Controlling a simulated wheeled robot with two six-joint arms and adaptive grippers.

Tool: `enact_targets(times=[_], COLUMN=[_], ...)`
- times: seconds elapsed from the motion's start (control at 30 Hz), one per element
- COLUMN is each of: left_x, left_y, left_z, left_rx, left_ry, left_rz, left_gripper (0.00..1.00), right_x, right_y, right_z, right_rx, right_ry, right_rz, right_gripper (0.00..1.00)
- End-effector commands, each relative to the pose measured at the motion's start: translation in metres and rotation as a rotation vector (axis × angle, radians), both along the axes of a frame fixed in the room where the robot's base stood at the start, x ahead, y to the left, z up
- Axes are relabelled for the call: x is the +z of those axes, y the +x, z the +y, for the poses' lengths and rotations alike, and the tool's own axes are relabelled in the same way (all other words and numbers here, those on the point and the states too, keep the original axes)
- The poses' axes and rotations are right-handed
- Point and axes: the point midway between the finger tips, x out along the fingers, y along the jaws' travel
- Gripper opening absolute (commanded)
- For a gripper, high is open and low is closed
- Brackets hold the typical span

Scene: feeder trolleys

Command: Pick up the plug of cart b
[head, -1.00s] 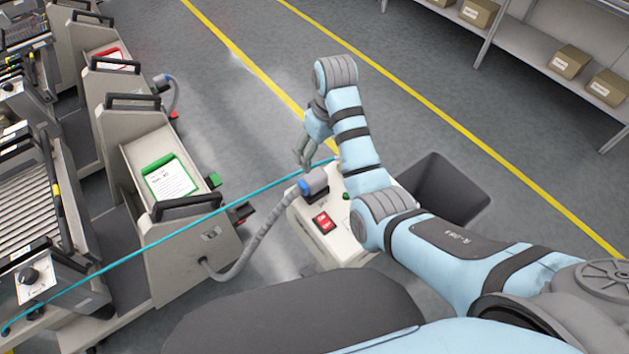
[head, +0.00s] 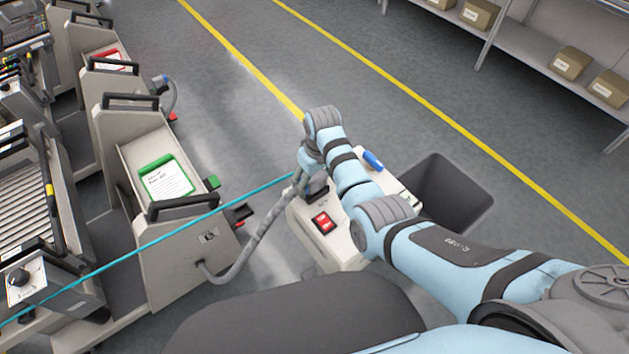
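A grey corrugated hose (head: 262,228) runs from the side of the cart with the green-framed sheet (head: 167,180) up to the pale box unit. The plug at its end is mostly hidden by my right gripper (head: 302,180), which points down over it at the box's left end. The fingers are small and partly covered by the wrist, so I cannot tell if they are closed on the plug. No letter on the cart is readable. My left gripper is not in view.
The pale box unit (head: 350,250) carries a red switch (head: 323,223) and a blue item (head: 373,160). A dark bin (head: 450,195) stands to its right. A cyan line (head: 150,243) crosses from lower left. More carts stand left; open floor lies beyond.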

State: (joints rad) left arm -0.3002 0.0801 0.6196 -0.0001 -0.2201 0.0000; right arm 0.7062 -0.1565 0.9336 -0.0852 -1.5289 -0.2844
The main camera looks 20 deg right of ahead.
Motion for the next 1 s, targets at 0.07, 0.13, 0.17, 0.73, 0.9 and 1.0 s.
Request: enact_targets(times=[0.07,0.13,0.17,0.73,0.9,1.0], left_x=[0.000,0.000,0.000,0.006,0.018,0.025], left_y=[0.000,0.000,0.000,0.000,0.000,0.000], left_z=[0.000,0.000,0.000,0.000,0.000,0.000], left_rx=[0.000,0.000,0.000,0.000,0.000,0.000], left_ry=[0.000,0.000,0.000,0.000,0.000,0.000], left_rz=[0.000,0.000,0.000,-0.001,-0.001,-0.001], left_gripper=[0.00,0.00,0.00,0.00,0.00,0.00], right_x=[0.000,0.000,0.000,0.015,0.055,0.090], right_y=[0.000,0.000,0.000,0.001,0.002,0.002], right_z=[0.000,0.000,0.000,0.000,0.000,0.001], right_rx=[0.000,0.000,0.000,0.000,0.001,0.001], right_ry=[0.000,0.000,0.000,0.000,0.000,0.001], right_rz=[0.000,0.000,0.000,-0.003,-0.006,-0.008], right_gripper=[0.51,0.40,0.35,0.01,0.01,0.01])
